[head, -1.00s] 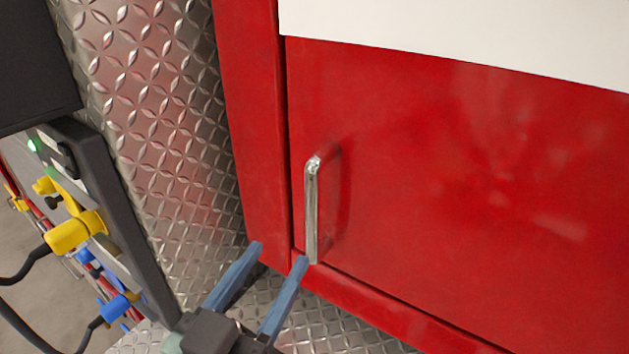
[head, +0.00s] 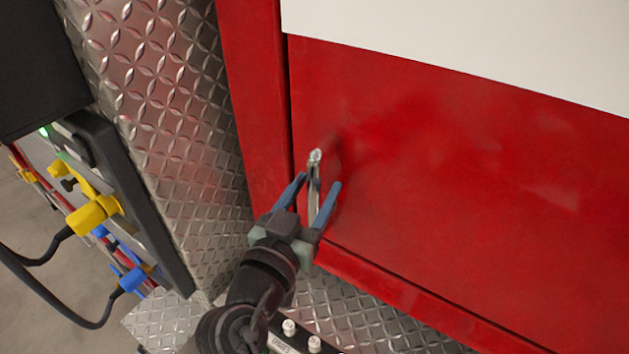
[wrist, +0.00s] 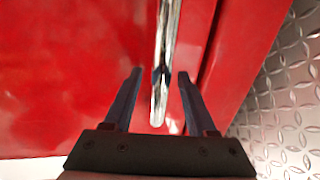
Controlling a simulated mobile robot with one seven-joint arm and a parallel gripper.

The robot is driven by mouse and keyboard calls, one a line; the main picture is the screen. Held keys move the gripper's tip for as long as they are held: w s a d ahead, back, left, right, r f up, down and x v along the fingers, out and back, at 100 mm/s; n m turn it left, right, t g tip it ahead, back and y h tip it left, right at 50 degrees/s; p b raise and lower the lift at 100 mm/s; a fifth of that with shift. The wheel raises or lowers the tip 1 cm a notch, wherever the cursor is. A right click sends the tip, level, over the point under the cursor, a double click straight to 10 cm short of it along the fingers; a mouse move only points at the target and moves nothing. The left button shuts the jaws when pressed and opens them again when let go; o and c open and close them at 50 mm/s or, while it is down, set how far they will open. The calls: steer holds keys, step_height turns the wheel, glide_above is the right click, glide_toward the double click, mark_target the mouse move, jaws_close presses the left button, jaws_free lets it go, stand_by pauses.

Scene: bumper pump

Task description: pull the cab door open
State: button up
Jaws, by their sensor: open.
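The red cab door (head: 450,170) fills the right of the head view, with a white band above; it looks shut against its red frame, with a dark seam on its left edge. The upright chrome handle (head: 315,158) is near that edge.
A diamond-plate metal wall (head: 165,100) stands left of the door, and a diamond-plate step (head: 345,310) lies below it. A dark panel (head: 125,190) with yellow and blue fittings and black hoses is at far left.

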steer(key=shift+w, duration=0.15)
jaws_close()
stand_by(1.4)
